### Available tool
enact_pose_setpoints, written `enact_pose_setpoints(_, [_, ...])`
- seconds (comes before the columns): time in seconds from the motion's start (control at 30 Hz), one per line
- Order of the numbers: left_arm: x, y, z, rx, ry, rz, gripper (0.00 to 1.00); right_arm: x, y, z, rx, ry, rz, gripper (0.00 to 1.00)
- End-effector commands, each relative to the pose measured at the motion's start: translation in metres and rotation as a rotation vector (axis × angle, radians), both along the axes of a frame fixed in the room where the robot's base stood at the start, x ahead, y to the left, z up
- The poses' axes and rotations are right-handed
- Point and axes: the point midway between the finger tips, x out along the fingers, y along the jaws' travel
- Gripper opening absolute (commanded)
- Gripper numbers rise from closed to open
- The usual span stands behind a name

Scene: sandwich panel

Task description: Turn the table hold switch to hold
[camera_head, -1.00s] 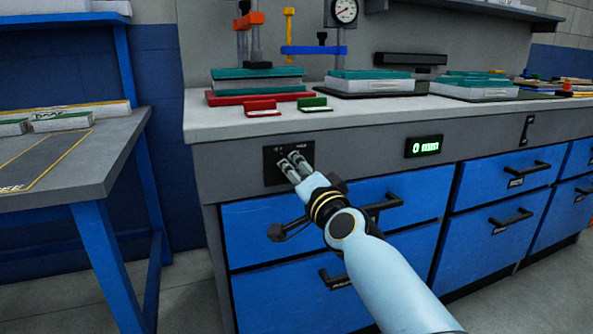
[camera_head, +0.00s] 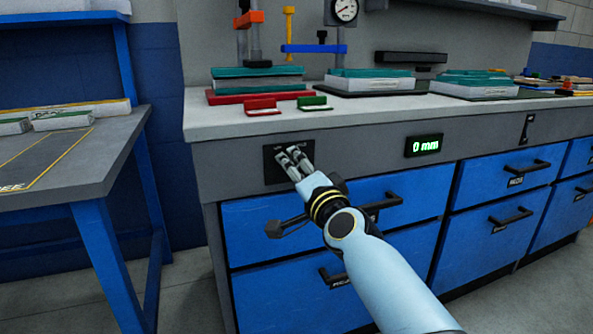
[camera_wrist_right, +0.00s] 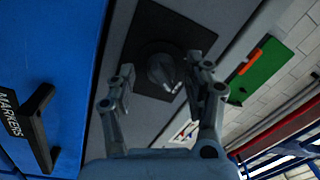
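The table hold switch is a dark round knob (camera_wrist_right: 163,70) on a black plate (camera_wrist_right: 150,20) in the right wrist view. In the head view the black plate (camera_head: 271,168) is on the grey front rail of the bench, near its left end. There my right gripper (camera_head: 290,158) is in front of the plate and hides the knob. In the right wrist view my right gripper (camera_wrist_right: 160,82) is open, with one finger on each side of the knob. The right finger is close to the knob; I cannot tell if it touches. The knob's setting is not readable. My left gripper is not in view.
Blue drawers with black handles (camera_head: 520,168) lie below the rail. A green "0 mm" display (camera_head: 423,146) is to the right. Red (camera_head: 262,107) and green (camera_head: 313,103) brackets lie on the bench top above. A grey side table (camera_head: 90,160) stands at left.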

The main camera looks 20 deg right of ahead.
Motion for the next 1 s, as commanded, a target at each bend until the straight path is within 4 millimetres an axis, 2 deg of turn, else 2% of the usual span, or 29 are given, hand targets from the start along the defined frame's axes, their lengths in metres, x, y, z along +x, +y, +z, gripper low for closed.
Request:
enact_pose_setpoints(0.2, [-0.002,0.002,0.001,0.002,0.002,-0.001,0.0,-0.001,0.0,0.0,-0.001,-0.001,0.0,0.52])
enact_pose_setpoints(0.33, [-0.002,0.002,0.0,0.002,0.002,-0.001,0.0,-0.012,-0.001,-0.001,-0.001,-0.001,-0.001,0.52])
enact_pose_setpoints(0.73, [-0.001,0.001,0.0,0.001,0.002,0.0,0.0,-0.098,-0.006,-0.007,0.001,0.002,-0.001,0.52])
enact_pose_setpoints(1.0, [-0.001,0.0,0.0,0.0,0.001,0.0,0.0,-0.119,-0.007,-0.008,-0.001,0.0,0.0,0.52])
